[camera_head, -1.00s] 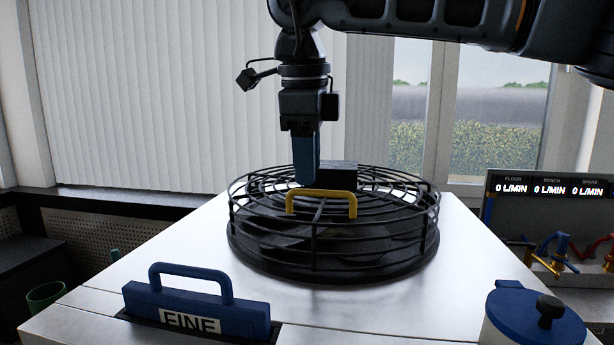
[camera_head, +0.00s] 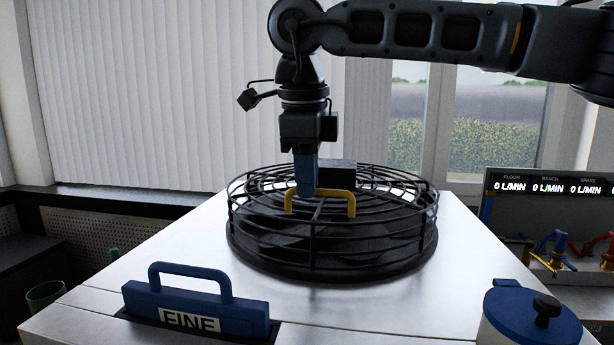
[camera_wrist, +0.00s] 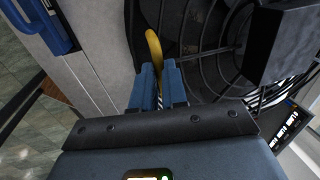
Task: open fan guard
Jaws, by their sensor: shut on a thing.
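The round black fan guard (camera_head: 318,263) of wire rings lies flat and looks closed over the dark fan on the white bench top. A yellow handle (camera_head: 350,203) stands at the front of its top. My gripper (camera_head: 304,194) points down at the left part of the handle and is shut on it. In the wrist view the blue fingers (camera_wrist: 160,72) sit on either side of the yellow handle (camera_wrist: 153,45). The fingers hide part of the handle's left end.
A blue block with a handle marked FINE (camera_head: 200,305) stands at the front left. A blue-lidded pot (camera_head: 540,312) stands at the front right. A dark box (camera_head: 335,173) is at the guard's back. Flow displays (camera_head: 550,187) and valves are at right.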

